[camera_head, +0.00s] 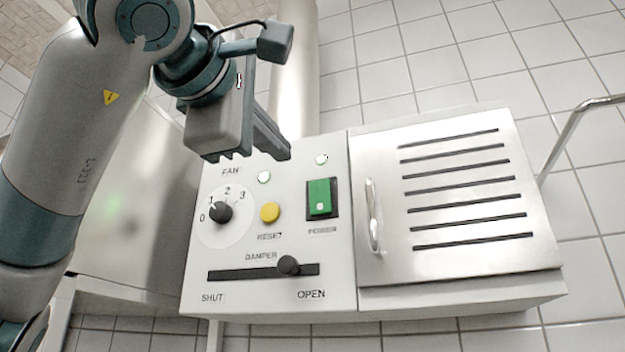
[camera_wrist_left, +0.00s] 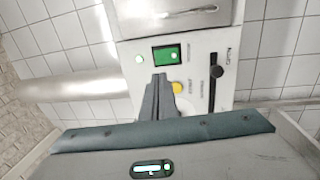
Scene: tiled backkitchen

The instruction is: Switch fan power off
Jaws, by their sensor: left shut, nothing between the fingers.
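The green power switch (camera_head: 320,198) sits in a dark frame above the word POWER on the white control panel (camera_head: 340,250). It also shows in the left wrist view (camera_wrist_left: 166,54), just beyond the fingertips. My left gripper (camera_head: 284,152) is shut and empty, above and left of the switch in the head view, apart from it as far as I can tell. In the left wrist view the closed fingers (camera_wrist_left: 160,80) point toward the switch. The fan knob (camera_head: 219,212) stands on its dial, its marker near 1. My right gripper is not in view.
The panel carries a yellow reset button (camera_head: 270,212), two lit lamps (camera_head: 264,177) and a damper slider (camera_head: 288,264) toward OPEN. A slotted door with a handle (camera_head: 373,216) is at the right. A metal rail (camera_head: 570,128) stands farther right.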

